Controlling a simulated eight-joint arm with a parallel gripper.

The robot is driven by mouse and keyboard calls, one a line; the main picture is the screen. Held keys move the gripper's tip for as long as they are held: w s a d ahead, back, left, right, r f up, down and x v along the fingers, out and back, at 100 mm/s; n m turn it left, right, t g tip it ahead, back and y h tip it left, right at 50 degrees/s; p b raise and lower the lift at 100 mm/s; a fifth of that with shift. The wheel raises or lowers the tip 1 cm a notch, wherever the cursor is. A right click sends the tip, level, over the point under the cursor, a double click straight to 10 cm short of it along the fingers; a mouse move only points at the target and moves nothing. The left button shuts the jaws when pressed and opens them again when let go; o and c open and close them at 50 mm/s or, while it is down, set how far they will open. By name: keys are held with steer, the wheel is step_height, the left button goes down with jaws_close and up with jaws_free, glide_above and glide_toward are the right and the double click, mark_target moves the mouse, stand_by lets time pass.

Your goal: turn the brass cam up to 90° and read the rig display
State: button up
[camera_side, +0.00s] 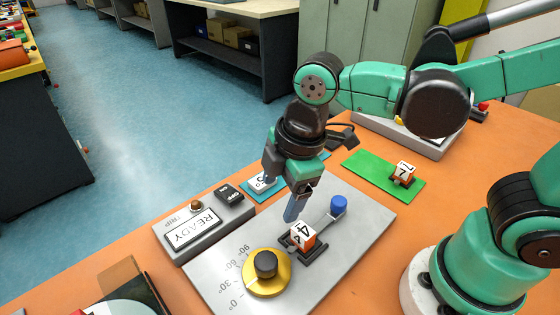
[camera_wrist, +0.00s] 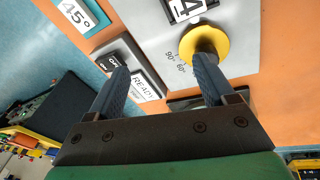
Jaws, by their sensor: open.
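The brass cam (camera_side: 268,287) is a yellow disc with a black knob on top, low on the grey plate beside angle marks from 0° to 90°. Its exact angle cannot be read. It also shows in the wrist view (camera_wrist: 204,40), partly behind one finger. The rig display (camera_side: 192,229) reads READY, and shows at a slant in the wrist view (camera_wrist: 146,84). My gripper (camera_side: 281,198) is open above the plate's upper part, behind the cam in the side view and apart from it. The wrist view (camera_wrist: 161,82) shows nothing between its fingers.
A block marked 4 (camera_side: 303,238) sits in a dark holder between my gripper and the cam. A blue knob (camera_side: 338,205) on a lever stands right of it. A block marked 7 (camera_side: 403,171) sits on a green mat (camera_side: 363,166). An ON/OFF switch (camera_side: 229,193) is on the display box.

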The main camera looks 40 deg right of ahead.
mark_target(266, 260)
steer(key=s+a+n, duration=0.1)
steer(key=a+n, duration=0.1)
steer(key=n, duration=0.1)
steer(key=s+a+f+n+g, duration=0.1)
steer(key=a+n, duration=0.1)
steer(key=n, duration=0.1)
steer(key=s+a+f+n+g+h, duration=0.1)
steer(key=a+n, duration=0.1)
steer(key=shift+f+n, duration=0.2)
steer(key=shift+n, duration=0.2)
steer(key=shift+d+f, duration=0.1)
steer(key=shift+f, duration=2.65)
steer(key=shift+c, duration=0.3)
jaws_close()
